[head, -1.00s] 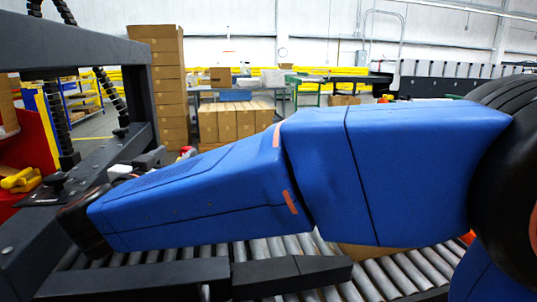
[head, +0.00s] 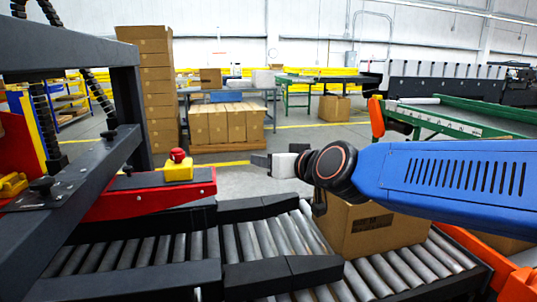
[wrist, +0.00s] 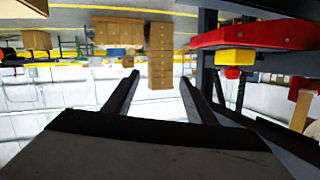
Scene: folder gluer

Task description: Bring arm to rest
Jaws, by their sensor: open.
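My blue arm reaches in from the right edge of the head view, roughly level. My gripper (head: 260,162) points left at its end, above the roller conveyor. In the wrist view, which is upside down, the two dark fingers of my gripper (wrist: 159,78) stand apart with nothing between them. A brown carton (head: 377,231) sits on the rollers below my forearm, its top partly hidden by the arm.
The roller conveyor (head: 265,240) has dark side guides. A red machine arm with a yellow-based red button (head: 178,166) stands left of my gripper. A dark frame (head: 75,170) fills the left. Stacked cartons (head: 147,85) and a carton pallet (head: 228,123) stand behind, across open floor.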

